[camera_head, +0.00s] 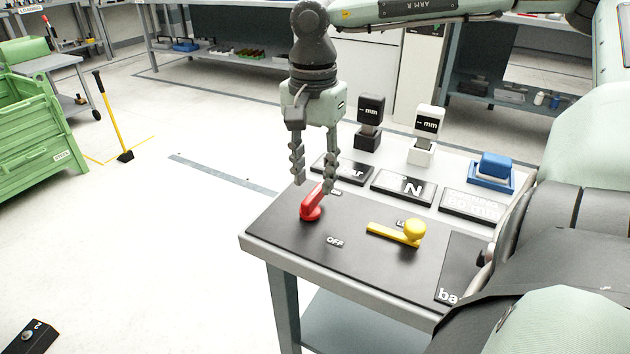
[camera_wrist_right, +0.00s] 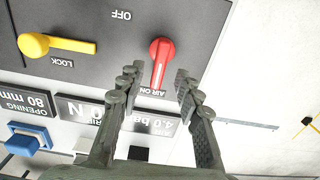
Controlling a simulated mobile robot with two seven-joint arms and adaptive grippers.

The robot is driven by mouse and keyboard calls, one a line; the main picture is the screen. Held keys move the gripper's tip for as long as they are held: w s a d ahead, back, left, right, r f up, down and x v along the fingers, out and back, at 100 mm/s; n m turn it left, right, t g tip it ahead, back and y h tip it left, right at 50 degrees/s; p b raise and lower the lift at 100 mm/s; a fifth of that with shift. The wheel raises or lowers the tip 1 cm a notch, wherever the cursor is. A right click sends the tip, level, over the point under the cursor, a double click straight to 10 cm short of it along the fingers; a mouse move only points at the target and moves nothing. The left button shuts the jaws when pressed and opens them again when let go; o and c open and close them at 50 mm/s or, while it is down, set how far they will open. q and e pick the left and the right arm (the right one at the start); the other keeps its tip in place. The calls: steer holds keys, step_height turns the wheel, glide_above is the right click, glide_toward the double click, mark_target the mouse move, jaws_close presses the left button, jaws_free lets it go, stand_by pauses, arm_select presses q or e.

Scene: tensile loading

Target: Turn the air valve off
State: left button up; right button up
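The air valve is a red lever (camera_head: 312,206) on the dark panel (camera_head: 290,240) near the bench's left edge. Its handle points toward the back, at the AIR ON label, which reads in the right wrist view beside the red lever (camera_wrist_right: 161,60). The OFF label (camera_head: 335,241) lies to the front right of its pivot. My right gripper (camera_head: 314,187) points down over the lever, its fingers apart. In the right wrist view the fingers (camera_wrist_right: 155,80) stand on either side of the handle with gaps. My left gripper is not seen.
A yellow lever (camera_head: 398,235) marked LOCK sits right of the valve. Behind are display plates (camera_head: 403,188), a black block (camera_head: 369,120), a white block (camera_head: 426,135) and a blue block (camera_head: 493,170). Open floor lies left of the bench, with a green crate (camera_head: 40,130) beyond.

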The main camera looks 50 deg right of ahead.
mark_target(314, 193)
steer(key=shift+f, duration=1.65)
steer(key=shift+c, duration=0.3)
jaws_close()
